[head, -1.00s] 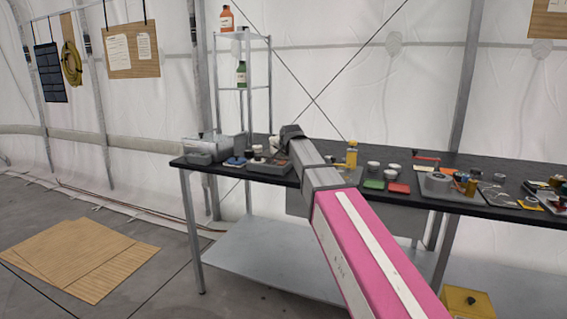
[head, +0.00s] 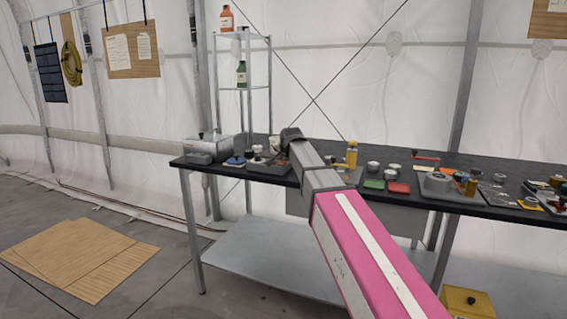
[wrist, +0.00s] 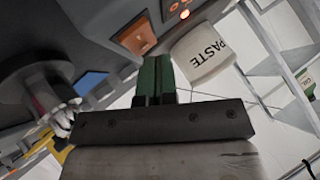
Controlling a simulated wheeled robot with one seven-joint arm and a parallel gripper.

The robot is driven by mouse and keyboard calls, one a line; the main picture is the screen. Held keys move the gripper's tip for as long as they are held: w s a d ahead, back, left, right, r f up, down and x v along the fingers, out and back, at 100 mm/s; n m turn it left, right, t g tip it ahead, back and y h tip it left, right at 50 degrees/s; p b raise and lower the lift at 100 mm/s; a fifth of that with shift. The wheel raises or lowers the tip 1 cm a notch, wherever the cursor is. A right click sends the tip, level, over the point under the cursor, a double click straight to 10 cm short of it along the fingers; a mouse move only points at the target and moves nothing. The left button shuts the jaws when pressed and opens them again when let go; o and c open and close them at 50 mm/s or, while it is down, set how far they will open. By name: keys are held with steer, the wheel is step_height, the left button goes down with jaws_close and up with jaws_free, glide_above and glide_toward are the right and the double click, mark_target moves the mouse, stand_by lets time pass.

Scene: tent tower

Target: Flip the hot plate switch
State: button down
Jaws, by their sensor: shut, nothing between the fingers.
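My gripper (wrist: 153,78) shows in the wrist view as two green fingers pressed together, with nothing between them. In the head view the dark end of my arm (head: 291,134) is over the left part of the black table, and the fingers are hidden. A small orange-lit round part (wrist: 185,14) sits on a dark grey surface at the top of the wrist view, beyond the fingertips and apart from them. I cannot tell for sure whether it is the hot plate switch, and I cannot clearly make out the hot plate.
A white container marked PASTE (wrist: 200,52) is close beside the fingertips. A blue item (wrist: 90,82) and a brown square (wrist: 138,36) lie to the left. The black table (head: 440,203) carries many small items. A metal rack (head: 269,90) stands behind it.

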mark_target(284, 162)
steer(key=shift+f, duration=0.15)
steer(key=shift+r, duration=0.2)
stand_by(0.3)
steer(key=shift+r, duration=0.5)
steer(key=shift+r, duration=0.15)
steer(key=shift+s+a+r, duration=0.1)
steer(key=shift+s+r, duration=0.05)
steer(key=shift+r, duration=1.05)
steer(key=shift+s+a+r, duration=0.1)
steer(key=shift+s+r, duration=0.05)
steer(key=shift+r, duration=1)
steer(key=shift+s, duration=0.1)
